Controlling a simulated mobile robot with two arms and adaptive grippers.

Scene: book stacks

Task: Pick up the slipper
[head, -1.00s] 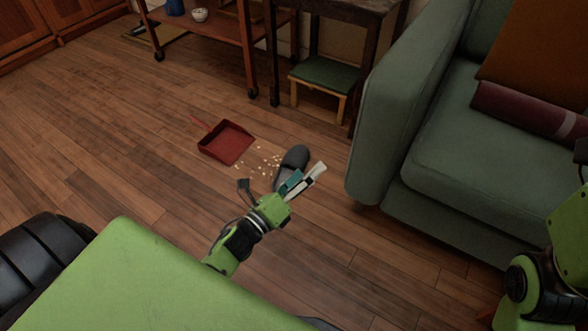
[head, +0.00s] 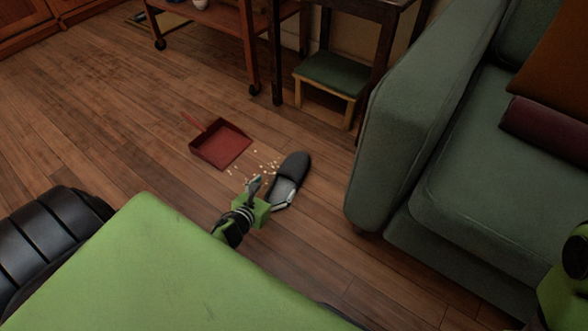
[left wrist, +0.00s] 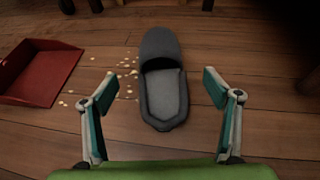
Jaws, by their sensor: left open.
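A dark grey slipper (head: 291,176) lies on the wooden floor, its closed toe pointing away from me. In the left wrist view the slipper (left wrist: 162,92) is upright, with its open heel end toward me. My left gripper (head: 270,192) is open at the near, heel end of the slipper. In the left wrist view the two fingers of the left gripper (left wrist: 160,104) stand apart, one on each side of the heel, with gaps visible. Nothing is held. My right gripper is not in view; only part of a green arm shows at the right edge.
A red dustpan (head: 221,146) lies left of the slipper, with pale crumbs (head: 262,167) scattered between them. A green sofa (head: 400,150) stands to the right. A green-topped stool (head: 330,73) and a wooden cart (head: 251,50) stand behind. Floor around the slipper is mostly clear.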

